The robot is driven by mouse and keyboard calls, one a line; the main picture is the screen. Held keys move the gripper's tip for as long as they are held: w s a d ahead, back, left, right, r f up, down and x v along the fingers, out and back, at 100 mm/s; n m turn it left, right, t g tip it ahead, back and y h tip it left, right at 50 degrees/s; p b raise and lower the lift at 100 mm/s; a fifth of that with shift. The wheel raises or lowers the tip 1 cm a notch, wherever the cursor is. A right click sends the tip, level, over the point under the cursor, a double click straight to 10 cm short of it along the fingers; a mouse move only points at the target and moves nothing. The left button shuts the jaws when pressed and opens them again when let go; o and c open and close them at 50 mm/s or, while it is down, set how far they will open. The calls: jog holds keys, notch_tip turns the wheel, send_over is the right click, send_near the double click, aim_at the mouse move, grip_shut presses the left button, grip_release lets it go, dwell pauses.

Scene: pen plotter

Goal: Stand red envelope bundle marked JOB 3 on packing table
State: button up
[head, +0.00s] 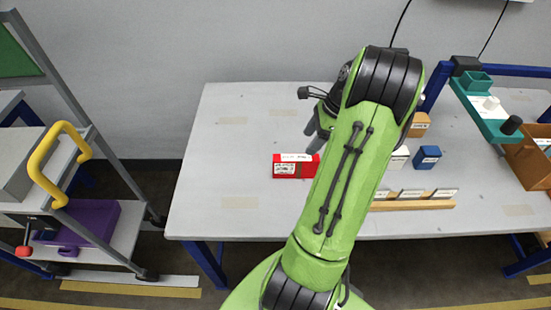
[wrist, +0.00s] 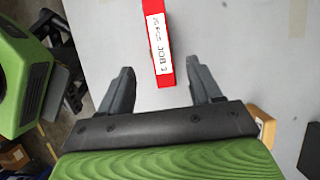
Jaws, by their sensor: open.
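The red envelope bundle (head: 284,169) stands on the white packing table (head: 225,200), left of my arm in the head view. A white label runs along its top. In the wrist view the red bundle (wrist: 167,80) shows its white label reading JOB 3. My gripper (wrist: 163,88) is open, with one finger on each side of the bundle's near end and gaps between. It touches nothing that I can see. In the head view my gripper (head: 318,133) is partly hidden behind my arm, just above the bundle.
Right of my arm stand a blue block (head: 427,157), a white block (head: 398,158) and an orange box (head: 419,125). A wooden rack (head: 412,205) with white cards lies in front. A teal tray (head: 490,110) is at right. The table's left part is clear. A cart (head: 110,225) stands left.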

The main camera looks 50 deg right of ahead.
jog(key=w+a+r+n+h, duration=0.1)
jog(key=w+a+r+n, duration=0.2)
jog(key=a+r+n, duration=0.5)
jog(key=w+a+r+n+h, duration=0.2)
jog(key=w+a+r+n, duration=0.15)
jog(key=a, duration=0.75)
jog(key=s+a+r+n+t, duration=0.2)
jog(key=s+a+n, duration=0.9)
jog(key=a+n, duration=0.3)
jog(key=shift+s+a+r+n, duration=0.15)
jog(key=shift+s+a+n, duration=0.25)
jog(key=shift+n, duration=0.75)
